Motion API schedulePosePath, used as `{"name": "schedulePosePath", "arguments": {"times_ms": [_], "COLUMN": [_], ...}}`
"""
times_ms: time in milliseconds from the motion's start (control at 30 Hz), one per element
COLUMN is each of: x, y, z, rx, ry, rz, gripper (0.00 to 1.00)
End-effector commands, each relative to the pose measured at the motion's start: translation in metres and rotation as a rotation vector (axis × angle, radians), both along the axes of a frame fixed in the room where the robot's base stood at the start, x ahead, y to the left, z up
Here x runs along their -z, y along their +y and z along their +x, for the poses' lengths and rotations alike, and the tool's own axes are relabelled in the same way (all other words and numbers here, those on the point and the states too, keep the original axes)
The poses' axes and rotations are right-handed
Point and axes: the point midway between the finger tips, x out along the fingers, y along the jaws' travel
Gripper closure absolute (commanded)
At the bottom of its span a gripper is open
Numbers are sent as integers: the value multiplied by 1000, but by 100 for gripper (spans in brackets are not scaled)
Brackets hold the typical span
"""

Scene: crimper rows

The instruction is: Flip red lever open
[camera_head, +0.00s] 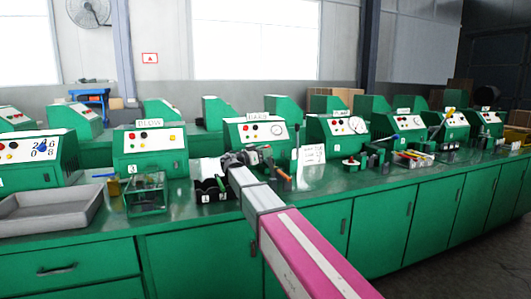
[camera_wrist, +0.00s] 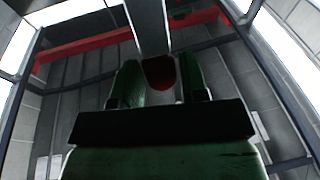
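My gripper (camera_head: 250,158) is at the end of my arm, among small tools in front of the middle green machine. It is small and dark there, and its finger gap does not show clearly. An orange-red handle (camera_head: 284,175) stands just right of it; I cannot tell whether it is the red lever or whether they touch. In the wrist view a dark red rounded piece (camera_wrist: 159,72) sits between two green uprights, below a grey bar. A black crossbar (camera_wrist: 160,122) and a green block lie nearer the camera. I cannot tell which of these parts are the gripper's.
Green machines line the green counter (camera_head: 215,225). A grey tray (camera_head: 50,208) and a clear box (camera_head: 146,196) stand at left. A black holder (camera_head: 212,190) is left of my gripper, and a white card (camera_head: 312,154) stands to its right. The counter's front strip is mostly clear.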

Motion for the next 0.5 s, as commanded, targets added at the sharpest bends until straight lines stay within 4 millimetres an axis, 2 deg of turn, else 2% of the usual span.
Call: {"name": "schedulePosePath", "arguments": {"times_ms": [367,500], "x": [-2,-14], "y": [0,0], "z": [0,0], "rx": [-2,-2], "ry": [-3,-3], "rz": [0,0], "gripper": [43,43]}}
